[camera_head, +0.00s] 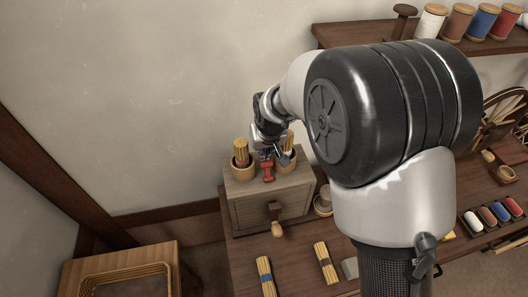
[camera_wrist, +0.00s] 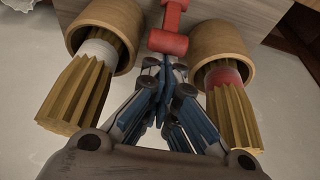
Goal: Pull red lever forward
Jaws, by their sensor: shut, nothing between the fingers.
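The red lever (camera_head: 268,171) stands on top of a wooden box (camera_head: 250,214), between two wooden cups. In the wrist view the lever's red crossbar (camera_wrist: 168,43) is at top centre. My gripper (camera_wrist: 166,70) is shut and empty, its fingertips just below the crossbar in that picture. In the head view my gripper (camera_head: 275,155) is close beside the lever, partly covered by its own links. I cannot tell whether the fingertips touch the lever.
The cups (camera_head: 244,173) (camera_wrist: 219,43) hold yellow stick bundles close on both sides of my gripper. A crank knob (camera_head: 277,229) sticks out from the box front. Two bundles (camera_head: 265,274) lie on the table. A shelf (camera_head: 345,34) with spools is at upper right.

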